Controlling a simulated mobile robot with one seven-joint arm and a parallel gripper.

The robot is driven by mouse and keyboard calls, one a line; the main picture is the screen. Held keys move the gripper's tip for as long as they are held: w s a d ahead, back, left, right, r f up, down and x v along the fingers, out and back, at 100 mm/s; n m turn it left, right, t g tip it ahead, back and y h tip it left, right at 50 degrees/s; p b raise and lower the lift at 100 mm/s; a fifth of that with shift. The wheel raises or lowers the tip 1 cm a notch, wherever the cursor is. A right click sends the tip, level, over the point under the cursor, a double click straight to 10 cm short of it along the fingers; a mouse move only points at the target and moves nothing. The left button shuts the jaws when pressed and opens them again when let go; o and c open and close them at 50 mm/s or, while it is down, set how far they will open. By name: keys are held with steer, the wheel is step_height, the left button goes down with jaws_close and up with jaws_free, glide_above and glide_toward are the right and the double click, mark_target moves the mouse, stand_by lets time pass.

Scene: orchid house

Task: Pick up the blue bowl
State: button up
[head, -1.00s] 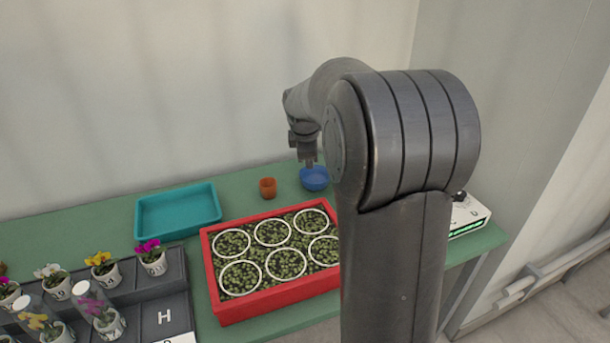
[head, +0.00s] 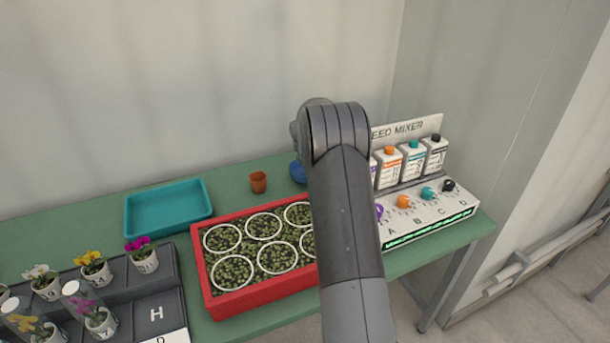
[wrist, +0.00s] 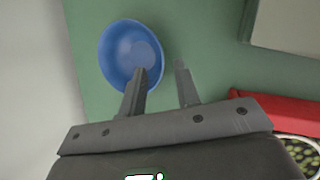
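The blue bowl (head: 298,172) stands on the green bench near its back edge, mostly hidden behind my arm in the head view. In the wrist view the blue bowl (wrist: 131,54) is seen from above, upright and empty inside. My gripper (wrist: 158,72) is open in the wrist view. Its left finger overlaps the near right rim of the bowl in the picture, and its right finger is over bare bench to the right of the bowl. I cannot tell whether the left finger touches the bowl. The gripper is hidden behind my arm in the head view.
An orange-brown pot (head: 258,182) stands left of the bowl. A red tray (head: 257,297) of seedlings lies in front. A teal tray (head: 168,209) is at left, orchids on a dark rack (head: 157,290). The feed mixer (head: 430,222) with bottles stands right of my arm. A wall is behind.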

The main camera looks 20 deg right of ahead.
steer(key=x, duration=0.6)
steer(key=shift+a+f, duration=0.1)
steer(key=shift+f, duration=0.15)
jaws_close()
stand_by(0.3)
